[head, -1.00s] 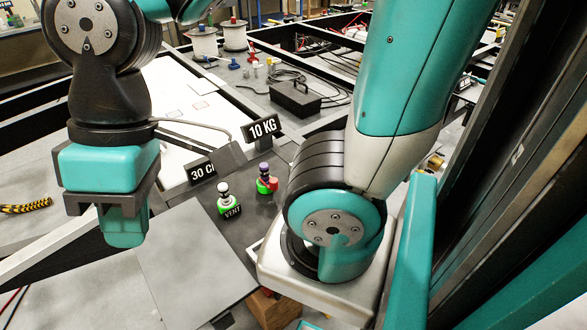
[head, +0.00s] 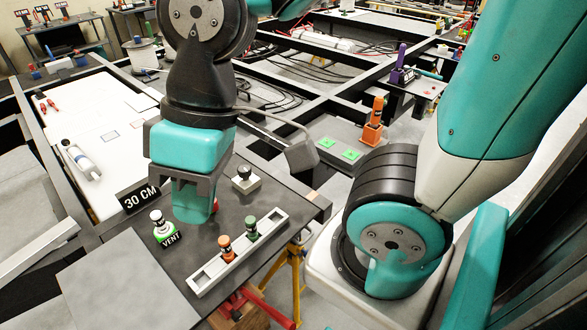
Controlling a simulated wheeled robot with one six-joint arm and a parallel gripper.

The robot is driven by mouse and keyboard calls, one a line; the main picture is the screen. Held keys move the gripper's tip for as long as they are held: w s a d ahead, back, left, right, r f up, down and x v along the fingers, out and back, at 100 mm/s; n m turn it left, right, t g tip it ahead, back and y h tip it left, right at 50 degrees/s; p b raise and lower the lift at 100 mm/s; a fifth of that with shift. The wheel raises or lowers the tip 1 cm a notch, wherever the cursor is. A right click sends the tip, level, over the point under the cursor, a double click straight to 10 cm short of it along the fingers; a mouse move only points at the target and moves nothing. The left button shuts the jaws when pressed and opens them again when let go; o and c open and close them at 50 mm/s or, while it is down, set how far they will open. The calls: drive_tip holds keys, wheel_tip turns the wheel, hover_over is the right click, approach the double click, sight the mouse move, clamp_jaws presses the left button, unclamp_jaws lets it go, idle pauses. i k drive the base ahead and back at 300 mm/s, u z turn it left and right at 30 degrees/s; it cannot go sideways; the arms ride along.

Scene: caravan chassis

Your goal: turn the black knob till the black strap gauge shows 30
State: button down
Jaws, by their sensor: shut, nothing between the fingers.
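My gripper (head: 194,207) points down over the dark grey table in the head view. It is shut and empty, and its fingertips are hard to make out. A small black-topped piece on a pale block (head: 243,181) stands just right of my gripper; it may be the black knob, but I cannot tell for sure.
A white-capped piece on a green VENT base (head: 164,232) stands left of my gripper. A pale slotted rack (head: 203,283) in front holds an orange piece (head: 226,248) and a green piece (head: 252,228). A little red shows beside my gripper. Black frame beams lie behind.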

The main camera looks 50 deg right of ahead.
sight(244, 171)
drive_tip(key=z, duration=2)
drive_tip(key=k, duration=0.8)
drive_tip(key=u, duration=1)
drive_tip(key=i, duration=1)
